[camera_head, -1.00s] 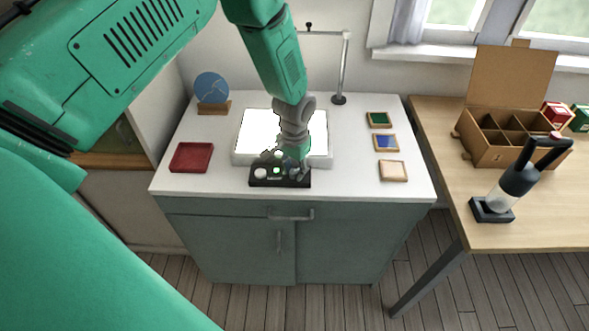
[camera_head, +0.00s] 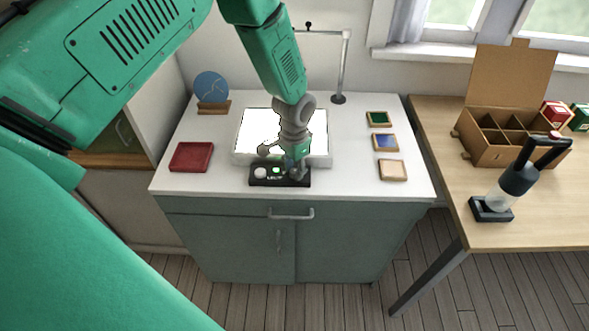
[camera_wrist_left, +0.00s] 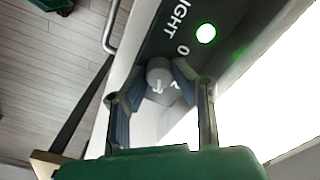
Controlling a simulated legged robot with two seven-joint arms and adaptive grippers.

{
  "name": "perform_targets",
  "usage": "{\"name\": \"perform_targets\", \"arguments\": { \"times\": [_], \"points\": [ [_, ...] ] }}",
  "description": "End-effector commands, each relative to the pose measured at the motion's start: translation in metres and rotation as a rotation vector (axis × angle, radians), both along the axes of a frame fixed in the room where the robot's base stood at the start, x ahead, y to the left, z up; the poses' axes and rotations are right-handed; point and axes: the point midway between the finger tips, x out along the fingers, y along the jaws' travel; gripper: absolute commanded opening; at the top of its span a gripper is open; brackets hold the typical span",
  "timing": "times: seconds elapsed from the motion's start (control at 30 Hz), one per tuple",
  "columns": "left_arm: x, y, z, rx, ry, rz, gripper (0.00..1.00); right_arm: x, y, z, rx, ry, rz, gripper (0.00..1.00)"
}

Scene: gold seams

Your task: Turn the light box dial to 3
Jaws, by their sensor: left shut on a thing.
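The light box (camera_head: 240,157) glows bright white on the cabinet top. Its black control panel (camera_head: 283,183) lies along its front edge, with a pale round knob (camera_head: 260,173) at its left and a lit green light (camera_head: 276,170). My left gripper (camera_head: 293,172) points down over the panel's right part and hides the dial there. In the left wrist view, the grey round dial (camera_wrist_left: 159,74) sits between the fingertips of my left gripper (camera_wrist_left: 158,84), which are shut on it. A "0" and the word "LIGHT" show beside it; the dial's setting is unclear. My right gripper is out of view.
A red tray (camera_head: 191,157) lies left of the light box, with a blue disc on a stand (camera_head: 211,90) behind. Several small framed tiles (camera_head: 386,142) lie at right. A lamp-like post (camera_head: 343,70) stands behind. A wooden table (camera_head: 430,110) holds a divided box (camera_head: 485,152) and a bottle tool (camera_head: 508,195).

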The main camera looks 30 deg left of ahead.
Motion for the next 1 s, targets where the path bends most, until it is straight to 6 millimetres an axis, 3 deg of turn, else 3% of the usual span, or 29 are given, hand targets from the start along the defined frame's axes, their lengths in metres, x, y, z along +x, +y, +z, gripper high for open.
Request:
{"name": "perform_targets", "arguments": {
  "times": [0.03,0.07,0.1,0.53,1.0],
  "points": [
    [0.006,0.0,0.003,-0.001,-0.018,0.0,0.0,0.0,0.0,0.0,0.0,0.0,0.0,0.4],
    [0.006,0.0,0.003,-0.001,-0.018,0.0,0.29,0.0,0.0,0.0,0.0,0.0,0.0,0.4],
    [0.006,0.0,0.003,0.0,-0.017,0.0,0.42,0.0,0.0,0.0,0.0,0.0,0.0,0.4],
    [0.002,0.0,0.01,0.0,-0.009,0.001,0.42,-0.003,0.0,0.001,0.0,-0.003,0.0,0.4],
    [0.005,0.0,0.1,-0.001,-0.009,0.001,0.42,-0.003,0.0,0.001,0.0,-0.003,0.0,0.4]
  ]
}}
